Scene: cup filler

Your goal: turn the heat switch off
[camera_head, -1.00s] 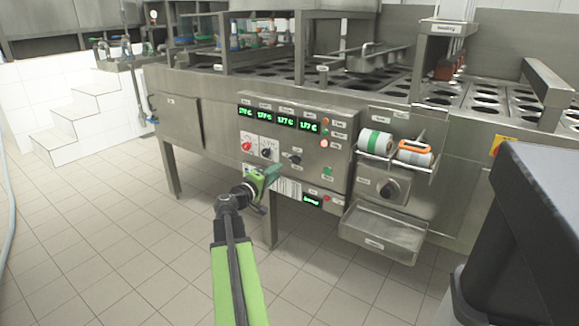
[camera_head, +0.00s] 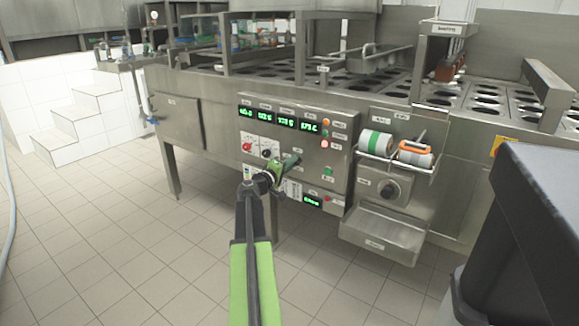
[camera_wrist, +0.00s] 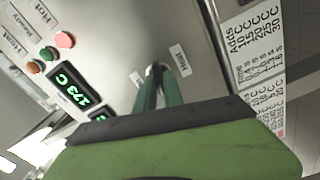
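The heat switch (camera_wrist: 155,69) is a small, partly hidden metallic knob on the steel control panel (camera_head: 338,190). A label that appears to read "Heat" (camera_wrist: 180,60) sits beside it in the wrist view. My gripper (camera_head: 292,161) reaches the panel at the switch and covers most of it in the head view. In the wrist view my gripper's two green fingers (camera_wrist: 158,82) are close together, with their tips at the switch. Whether they clamp it or only stand around it cannot be told. The switch's setting is hidden.
Green displays (camera_head: 286,121) run along the panel top, with red and orange lamps (camera_head: 325,135) to their right. A red knob (camera_head: 247,146) is to the left. A dark bin (camera_head: 530,230) stands front right.

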